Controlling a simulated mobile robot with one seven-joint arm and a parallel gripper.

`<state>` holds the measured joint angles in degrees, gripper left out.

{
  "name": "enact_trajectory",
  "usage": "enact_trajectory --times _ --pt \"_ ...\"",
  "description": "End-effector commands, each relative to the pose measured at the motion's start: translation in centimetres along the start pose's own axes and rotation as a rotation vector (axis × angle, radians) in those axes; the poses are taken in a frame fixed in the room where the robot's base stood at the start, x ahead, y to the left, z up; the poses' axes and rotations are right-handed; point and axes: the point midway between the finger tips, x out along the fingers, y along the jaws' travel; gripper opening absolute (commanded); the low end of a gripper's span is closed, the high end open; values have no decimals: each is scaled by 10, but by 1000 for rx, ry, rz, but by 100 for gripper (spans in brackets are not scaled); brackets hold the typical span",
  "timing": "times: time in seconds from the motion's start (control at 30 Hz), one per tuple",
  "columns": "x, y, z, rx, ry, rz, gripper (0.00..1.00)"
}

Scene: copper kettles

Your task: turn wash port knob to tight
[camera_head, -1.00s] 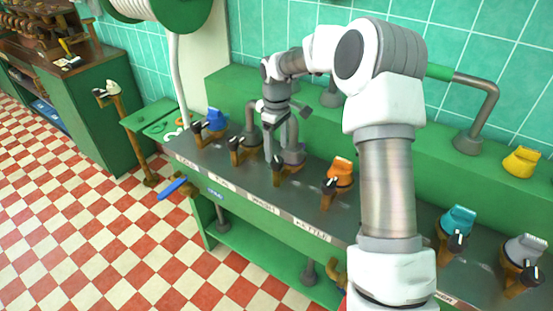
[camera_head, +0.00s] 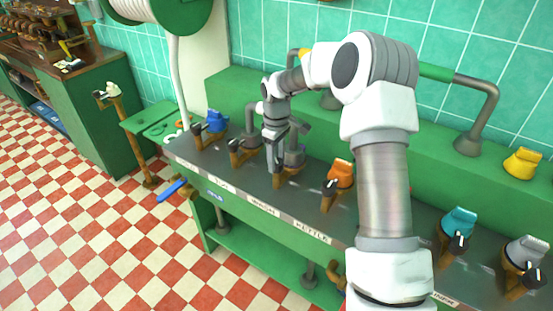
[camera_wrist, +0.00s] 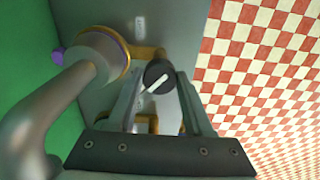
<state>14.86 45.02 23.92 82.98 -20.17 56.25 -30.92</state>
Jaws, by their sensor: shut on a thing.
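The wash port knob (camera_wrist: 158,77) is a round black knob with a white pointer line, on a brass-coloured fitting. In the wrist view its line slants from lower left to upper right. My gripper (camera_wrist: 160,82) has one finger on each side of the knob and is shut on it. The wash port beside it has a grey bent pipe (camera_wrist: 42,108) and a purple-edged collar (camera_wrist: 112,45). In the head view my gripper (camera_head: 277,168) is down at the wash port, above the "WASH" label (camera_head: 262,204), and mostly hides the knob.
Other ports line the grey counter: a blue-capped one (camera_head: 216,121) to the left, an orange-capped one (camera_head: 340,173), a teal one (camera_head: 459,222) and a grey one (camera_head: 525,251) to the right. A yellow cap (camera_head: 522,162) sits on the green ledge behind.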

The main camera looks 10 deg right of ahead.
Motion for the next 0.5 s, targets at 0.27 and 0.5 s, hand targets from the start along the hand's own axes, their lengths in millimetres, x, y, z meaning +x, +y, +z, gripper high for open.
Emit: enact_trajectory --times 0.27,0.5 --pt "0 0 0 4 0 0 0" --pt "-1 -1 -1 69 0 0 0"
